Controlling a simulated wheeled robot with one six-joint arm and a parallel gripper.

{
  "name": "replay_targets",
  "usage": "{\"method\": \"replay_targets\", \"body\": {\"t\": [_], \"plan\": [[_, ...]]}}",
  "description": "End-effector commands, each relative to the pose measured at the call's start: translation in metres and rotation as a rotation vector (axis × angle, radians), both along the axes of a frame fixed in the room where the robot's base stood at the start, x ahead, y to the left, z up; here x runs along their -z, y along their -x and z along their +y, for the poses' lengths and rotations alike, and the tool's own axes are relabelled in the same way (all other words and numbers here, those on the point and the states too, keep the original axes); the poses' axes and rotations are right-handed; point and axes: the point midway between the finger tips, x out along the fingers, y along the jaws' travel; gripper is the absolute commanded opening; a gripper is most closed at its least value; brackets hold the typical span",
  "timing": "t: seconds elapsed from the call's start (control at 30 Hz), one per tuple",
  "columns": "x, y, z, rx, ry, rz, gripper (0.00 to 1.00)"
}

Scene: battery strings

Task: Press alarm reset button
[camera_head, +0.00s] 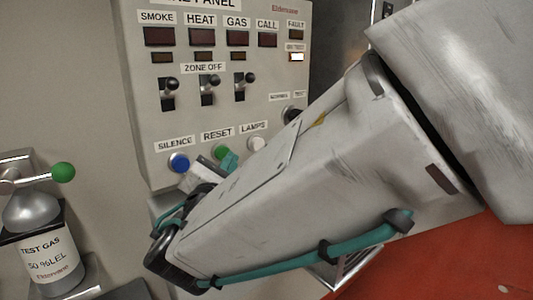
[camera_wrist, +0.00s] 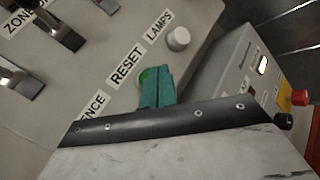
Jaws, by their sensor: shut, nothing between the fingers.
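The green RESET button (camera_head: 220,151) sits on the fire panel's lower row, between the blue SILENCE button (camera_head: 179,162) and the white LAMPS button (camera_head: 257,144). My gripper (camera_head: 229,161) is shut and empty, its teal fingertips right at the RESET button. I cannot tell whether the fingertips touch the button.
The panel's toggle switches (camera_head: 209,85) stand above the buttons. The small lamp under FAULT (camera_head: 297,57) is lit white. A TEST GAS bottle (camera_head: 44,245) with a green knob (camera_head: 63,172) stands at left. A grey box (camera_wrist: 250,75) with red and black terminals stands close at right.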

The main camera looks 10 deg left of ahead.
Motion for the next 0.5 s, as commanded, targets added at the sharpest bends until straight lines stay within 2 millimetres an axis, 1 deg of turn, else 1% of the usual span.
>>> {"method": "replay_targets", "body": {"t": [0.1,0.37,0.5], "plan": [[0.0002,0.0025,-0.0030,0.000,0.000,0.000,0.00],[0.0003,0.0027,-0.0032,0.000,0.000,0.000,0.00],[-0.0003,0.0077,-0.0090,0.000,-0.001,0.000,0.00]]}}
